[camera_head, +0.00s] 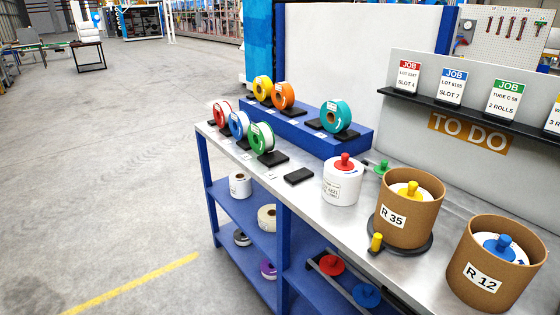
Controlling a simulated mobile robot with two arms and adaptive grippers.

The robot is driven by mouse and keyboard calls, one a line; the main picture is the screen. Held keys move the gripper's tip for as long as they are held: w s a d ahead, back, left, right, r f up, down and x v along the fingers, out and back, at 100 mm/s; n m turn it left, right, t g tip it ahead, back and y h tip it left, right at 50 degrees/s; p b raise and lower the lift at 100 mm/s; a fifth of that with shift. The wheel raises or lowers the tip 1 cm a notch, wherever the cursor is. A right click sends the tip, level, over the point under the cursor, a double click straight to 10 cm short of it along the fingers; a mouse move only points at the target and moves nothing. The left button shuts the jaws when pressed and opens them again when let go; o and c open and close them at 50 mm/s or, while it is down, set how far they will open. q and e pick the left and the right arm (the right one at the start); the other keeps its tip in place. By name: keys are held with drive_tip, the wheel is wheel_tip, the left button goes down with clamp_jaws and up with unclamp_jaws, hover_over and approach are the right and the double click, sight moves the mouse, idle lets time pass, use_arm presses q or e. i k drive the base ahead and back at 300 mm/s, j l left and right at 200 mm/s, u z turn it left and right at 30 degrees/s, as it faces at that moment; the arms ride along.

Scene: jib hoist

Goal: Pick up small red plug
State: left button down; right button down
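A red plug (345,162) with a knob sits on top of a white labelled roll (342,185) on the metal workbench. A second red plug (331,265), with a wide flange, rests on a rack on the lower shelf, beside a blue one (367,295). The red plug on the white roll looks the smaller of the two. Neither of my grippers shows in this view.
A small green plug (383,167) and a small yellow plug (376,242) stand on the bench near the cardboard drum R 35 (403,226). Drum R 12 (485,281) is at right. Coloured tape rolls stand at the bench's far left. The floor left is clear.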

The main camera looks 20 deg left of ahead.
sight(344, 164)
drive_tip(key=u, duration=0.2)
drive_tip(key=i+j+z, duration=0.1)
drive_tip(key=z, duration=0.25)
drive_tip(key=i+j+z, duration=0.1)
drive_tip(key=j+z, duration=0.45)
drive_tip(key=z, duration=0.2)
drive_tip(key=i, duration=0.05)
